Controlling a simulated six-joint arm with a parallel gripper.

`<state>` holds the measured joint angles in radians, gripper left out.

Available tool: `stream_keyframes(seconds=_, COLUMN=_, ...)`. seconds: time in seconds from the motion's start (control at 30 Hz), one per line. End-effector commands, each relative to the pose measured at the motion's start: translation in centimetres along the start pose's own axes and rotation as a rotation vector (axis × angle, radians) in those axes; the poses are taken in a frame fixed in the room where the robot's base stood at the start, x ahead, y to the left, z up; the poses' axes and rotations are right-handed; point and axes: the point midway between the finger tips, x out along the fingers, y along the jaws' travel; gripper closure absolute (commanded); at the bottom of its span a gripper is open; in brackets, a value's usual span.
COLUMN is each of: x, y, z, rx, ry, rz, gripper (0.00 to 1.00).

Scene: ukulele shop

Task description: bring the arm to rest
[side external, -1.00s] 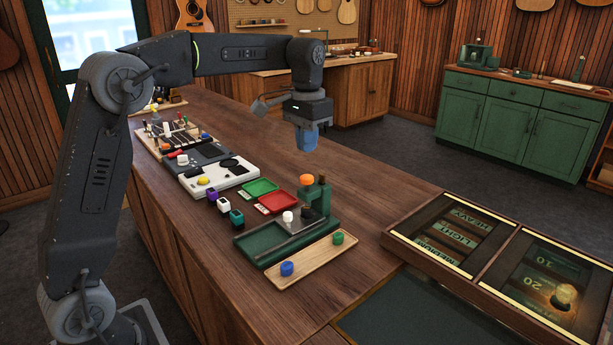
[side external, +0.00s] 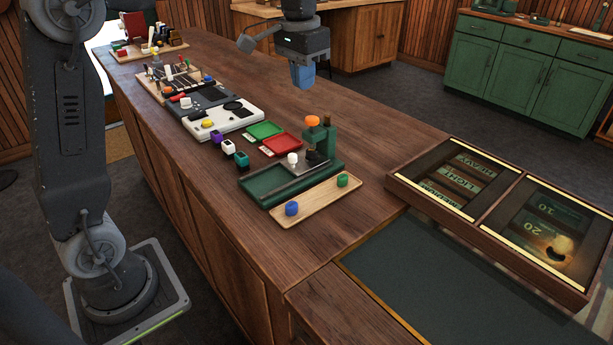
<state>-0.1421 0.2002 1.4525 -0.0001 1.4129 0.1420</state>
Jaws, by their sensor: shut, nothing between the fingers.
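My gripper (side external: 302,76) hangs in the air above the wooden counter (side external: 360,135), pointing down. Its blue fingers are shut with nothing between them. It is apart from everything on the counter, above and behind the red and green trays in the picture. My upper arm links run out of the top of the view, so the arm's full pose is hidden.
Below stand a green tray fixture with an orange knob (side external: 312,121), a wooden tray (side external: 318,203) with blue and green knobs, a red tray (side external: 283,143), a green tray (side external: 264,130) and a white device (side external: 222,120). A sectioned case (side external: 490,205) lies right. Counter space behind the fixture is clear.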

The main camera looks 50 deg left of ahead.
Motion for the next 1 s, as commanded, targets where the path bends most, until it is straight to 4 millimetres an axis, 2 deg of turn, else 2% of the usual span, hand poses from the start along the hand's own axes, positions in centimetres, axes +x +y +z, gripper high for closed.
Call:
stream_keyframes(seconds=0.03, x=-0.8, y=0.8, z=2.0, rx=0.003, ry=0.034, rz=-0.004, gripper=1.00)
stream_keyframes(seconds=0.1, x=-1.3, y=1.7, z=4.5, rx=0.003, ry=0.081, rz=-0.007, gripper=1.00)
stream_keyframes(seconds=0.23, x=-1.4, y=3.2, z=9.2, rx=0.003, ry=0.166, rz=-0.010, gripper=1.00)
stream_keyframes(seconds=0.4, x=0.1, y=4.8, z=15.4, rx=0.001, ry=0.275, rz=-0.007, gripper=1.00)
stream_keyframes(seconds=0.53, x=2.1, y=5.5, z=19.3, rx=0.001, ry=0.347, rz=0.000, gripper=1.00)
stream_keyframes(seconds=0.7, x=4.1, y=6.0, z=22.2, rx=-0.001, ry=0.403, rz=0.008, gripper=1.00)
stream_keyframes(seconds=1.0, x=4.9, y=6.2, z=22.9, rx=-0.002, ry=0.417, rz=0.011, gripper=1.00)
